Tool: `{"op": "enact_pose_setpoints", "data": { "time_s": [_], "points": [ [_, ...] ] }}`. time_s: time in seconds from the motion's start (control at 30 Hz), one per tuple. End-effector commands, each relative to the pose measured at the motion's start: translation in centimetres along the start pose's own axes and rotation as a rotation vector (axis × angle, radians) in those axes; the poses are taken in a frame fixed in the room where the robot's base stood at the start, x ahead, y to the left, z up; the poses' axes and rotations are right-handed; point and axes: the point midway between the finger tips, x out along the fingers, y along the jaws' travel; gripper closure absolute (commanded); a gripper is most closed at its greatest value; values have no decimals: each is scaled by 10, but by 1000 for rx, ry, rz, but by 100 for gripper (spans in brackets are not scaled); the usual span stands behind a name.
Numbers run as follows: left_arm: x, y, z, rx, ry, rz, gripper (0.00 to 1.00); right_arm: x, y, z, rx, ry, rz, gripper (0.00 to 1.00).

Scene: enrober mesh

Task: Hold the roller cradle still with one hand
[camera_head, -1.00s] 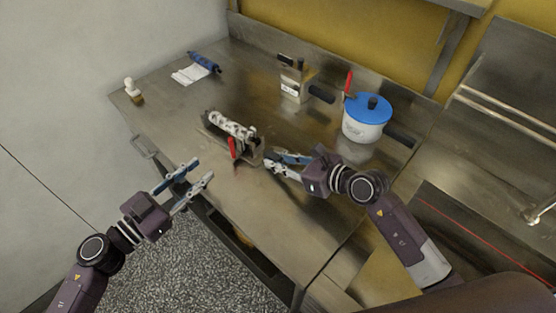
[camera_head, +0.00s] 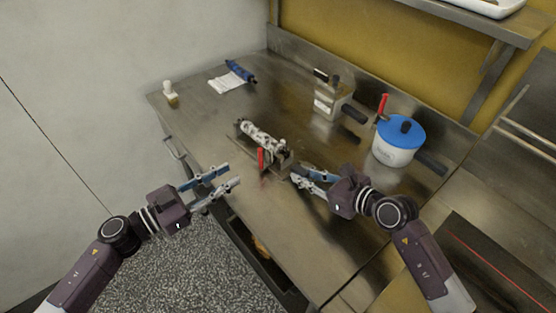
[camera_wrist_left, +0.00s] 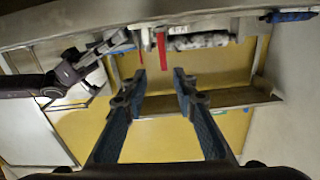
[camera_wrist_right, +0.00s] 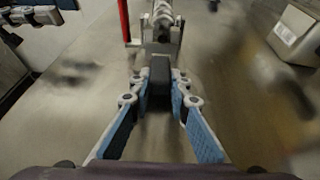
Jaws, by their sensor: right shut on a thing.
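The roller cradle (camera_head: 278,158) stands on the steel bench, with a pale patterned roller (camera_head: 260,138) lying in it and a red lever (camera_head: 262,159) at its near side. My right gripper (camera_head: 297,176) is at the cradle's right end. In the right wrist view its fingers (camera_wrist_right: 160,85) are closed on a black tab (camera_wrist_right: 160,72) in line with the cradle (camera_wrist_right: 158,38). My left gripper (camera_head: 233,174) is open and empty in front of the bench edge, left of the cradle. The left wrist view shows the red lever (camera_wrist_left: 162,45) and roller (camera_wrist_left: 198,41) beyond its open fingers (camera_wrist_left: 159,72).
A white pot with a blue lid (camera_head: 398,140) and a metal box with a dark handle (camera_head: 332,98) stand behind, to the right. A blue roller (camera_head: 240,72), a white cloth (camera_head: 226,83) and a small bottle (camera_head: 169,92) lie at the back left. The near bench surface is clear.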

Motion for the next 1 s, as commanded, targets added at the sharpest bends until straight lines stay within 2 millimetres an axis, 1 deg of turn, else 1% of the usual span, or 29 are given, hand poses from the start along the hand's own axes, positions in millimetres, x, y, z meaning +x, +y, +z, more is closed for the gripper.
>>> {"op": "enact_pose_setpoints", "data": {
  "time_s": [0.03, 0.13, 0.27, 0.33, 0.47, 0.7, 0.8, 0.9, 1.0],
  "points": [
    [0, -6, -1, -13, -2, 24, 74, 0, 0, 0, 0, -1, -1, 100],
    [-2, -13, -4, -47, 1, 64, 74, 0, 0, 0, 0, -1, -1, 100],
    [-2, -18, -6, -73, 6, 89, 74, 0, 0, 0, 0, -1, -1, 100],
    [4, -18, -6, -79, 8, 94, 74, 0, 0, 0, 0, -1, -1, 100],
    [24, -16, -8, -78, 12, 95, 74, 0, 0, 0, 0, -1, -1, 100],
    [74, -12, -8, -78, 11, 93, 74, 0, 0, 0, 0, -1, 0, 100],
    [90, -10, -8, -79, 9, 94, 74, 0, 0, 0, 0, -1, 0, 100],
    [103, -9, -8, -78, 8, 93, 74, 0, 0, 0, 0, -1, 0, 100],
    [111, -8, -8, -77, 8, 93, 74, 0, 0, 0, 0, -1, -1, 100]
  ]
}}
